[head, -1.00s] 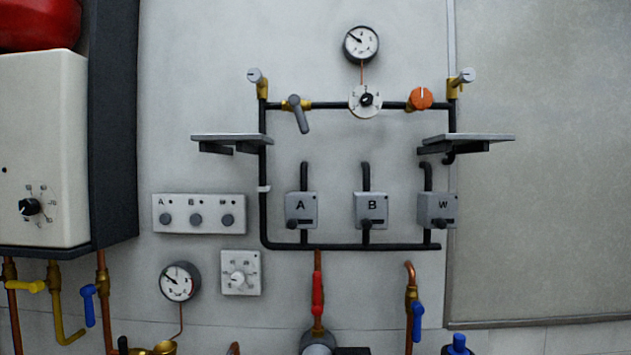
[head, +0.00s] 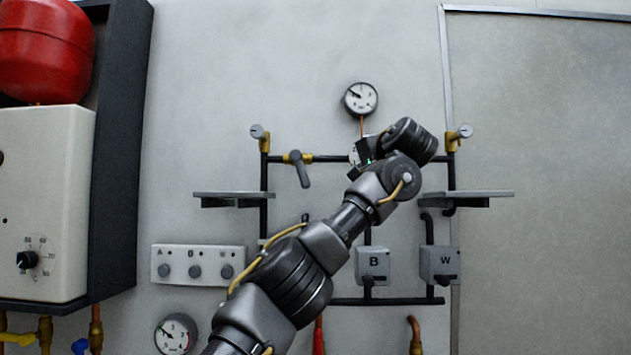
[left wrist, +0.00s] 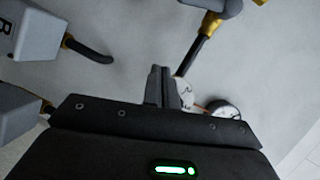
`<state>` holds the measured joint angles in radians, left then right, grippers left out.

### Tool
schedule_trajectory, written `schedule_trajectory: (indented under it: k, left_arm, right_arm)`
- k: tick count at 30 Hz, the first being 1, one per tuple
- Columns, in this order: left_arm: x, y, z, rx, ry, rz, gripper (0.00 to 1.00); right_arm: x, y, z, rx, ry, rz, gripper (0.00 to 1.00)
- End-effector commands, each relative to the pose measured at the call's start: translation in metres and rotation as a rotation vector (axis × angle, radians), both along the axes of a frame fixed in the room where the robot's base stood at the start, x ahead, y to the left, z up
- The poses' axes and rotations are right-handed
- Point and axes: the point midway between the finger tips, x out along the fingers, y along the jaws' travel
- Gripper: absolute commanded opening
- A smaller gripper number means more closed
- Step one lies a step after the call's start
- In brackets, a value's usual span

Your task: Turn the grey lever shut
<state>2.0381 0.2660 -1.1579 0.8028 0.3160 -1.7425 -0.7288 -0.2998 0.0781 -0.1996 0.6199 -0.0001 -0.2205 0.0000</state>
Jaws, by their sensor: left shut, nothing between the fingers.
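The grey lever (head: 301,171) sits on a brass valve on the black upper pipe, left of the white dial. It hangs down, tilted a little to the right at its lower end. In the left wrist view the lever (left wrist: 226,8) shows at the top edge, partly cut off, with its brass fitting. My left gripper (head: 357,170) is in front of the upper pipe, to the right of the lever and apart from it. Its fingers (left wrist: 163,82) are shut and empty, seen against the wall near the dial. My right gripper is not in view.
My left arm hides box A, the orange knob and most of the white dial (head: 353,157). Shelves stand at the left (head: 238,194) and right (head: 470,194), below the upper pipe. Box B (head: 373,262) and box W (head: 440,262) are below. A gauge (head: 361,98) hangs above.

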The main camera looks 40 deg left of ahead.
Motion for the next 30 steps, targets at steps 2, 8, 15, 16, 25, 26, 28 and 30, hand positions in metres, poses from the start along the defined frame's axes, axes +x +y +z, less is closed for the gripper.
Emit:
schedule_trajectory:
  k: [2, 8, 15, 16, 25, 26, 28, 30]
  left_arm:
    - [-0.016, 0.01, 0.022, -0.001, -0.022, 0.031, 0.0]
    - [-0.026, 0.017, 0.035, -0.002, -0.036, 0.052, 0.0]
    - [-0.017, 0.034, 0.035, -0.003, -0.032, 0.053, 0.0]
    - [-0.015, 0.038, 0.035, -0.002, -0.033, 0.052, 0.0]
    - [0.016, 0.094, 0.029, -0.004, -0.031, 0.052, 0.0]
    - [0.019, 0.099, 0.029, -0.003, -0.031, 0.052, 0.0]
    - [0.02, 0.109, 0.022, -0.002, -0.035, 0.051, 0.0]
    - [0.012, 0.114, 0.018, 0.0, -0.037, 0.05, 0.0]
  right_arm:
    - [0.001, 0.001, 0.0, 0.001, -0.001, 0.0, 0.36]
    - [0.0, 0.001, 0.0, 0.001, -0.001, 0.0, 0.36]
    - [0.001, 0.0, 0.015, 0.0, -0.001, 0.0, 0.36]
    - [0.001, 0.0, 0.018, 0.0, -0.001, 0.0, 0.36]
    - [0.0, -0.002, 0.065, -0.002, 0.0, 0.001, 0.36]
    - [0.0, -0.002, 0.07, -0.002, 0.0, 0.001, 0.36]
    - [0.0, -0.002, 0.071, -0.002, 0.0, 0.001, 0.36]
    - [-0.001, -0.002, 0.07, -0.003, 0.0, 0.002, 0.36]
